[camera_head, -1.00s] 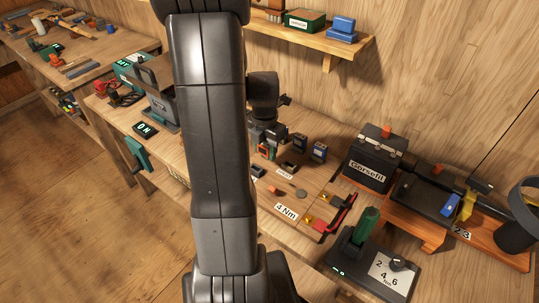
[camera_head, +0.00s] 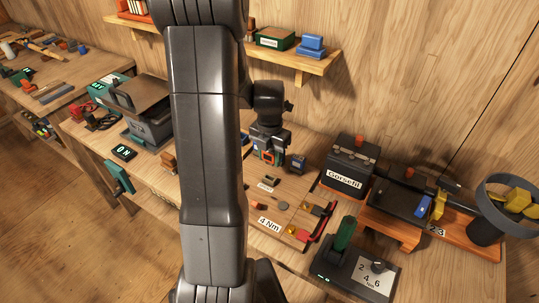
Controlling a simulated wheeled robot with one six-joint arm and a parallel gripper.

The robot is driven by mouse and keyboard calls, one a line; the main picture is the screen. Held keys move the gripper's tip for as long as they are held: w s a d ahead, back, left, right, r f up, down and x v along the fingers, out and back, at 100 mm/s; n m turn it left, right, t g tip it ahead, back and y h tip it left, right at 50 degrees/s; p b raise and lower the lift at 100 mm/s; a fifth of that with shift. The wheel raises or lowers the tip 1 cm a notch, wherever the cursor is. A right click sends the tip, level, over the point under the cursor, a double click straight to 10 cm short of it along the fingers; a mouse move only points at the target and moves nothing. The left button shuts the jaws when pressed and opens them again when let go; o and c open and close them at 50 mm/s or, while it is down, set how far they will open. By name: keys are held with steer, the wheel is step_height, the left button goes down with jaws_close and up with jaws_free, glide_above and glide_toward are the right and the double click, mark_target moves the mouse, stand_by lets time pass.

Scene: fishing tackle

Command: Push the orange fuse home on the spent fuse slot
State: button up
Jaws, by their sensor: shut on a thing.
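A small dark block with a bluish face (camera_head: 298,164) stands upright just right of the gripper. I cannot make out which place is the spent fuse slot; the fingers and arm hide part of that area. Whether the fuse touches anything is too small to tell.
A black battery box (camera_head: 346,170) stands to the right, a green-handled tool on a dark base (camera_head: 343,234) nearer. A grey machine (camera_head: 148,115) is left. A shelf (camera_head: 300,60) hangs behind.

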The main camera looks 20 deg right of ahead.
mark_target(270, 164)
steer(key=shift+f+b, duration=1.95)
steer(key=shift+f, duration=0.8)
steer(key=shift+f+b, duration=1.3)
steer(key=shift+f, duration=0.1)
steer(key=o, duration=1)
steer(key=shift+o, duration=0.2)
step_height(270, 164, up, 14)
steer(key=shift+f, duration=0.1)
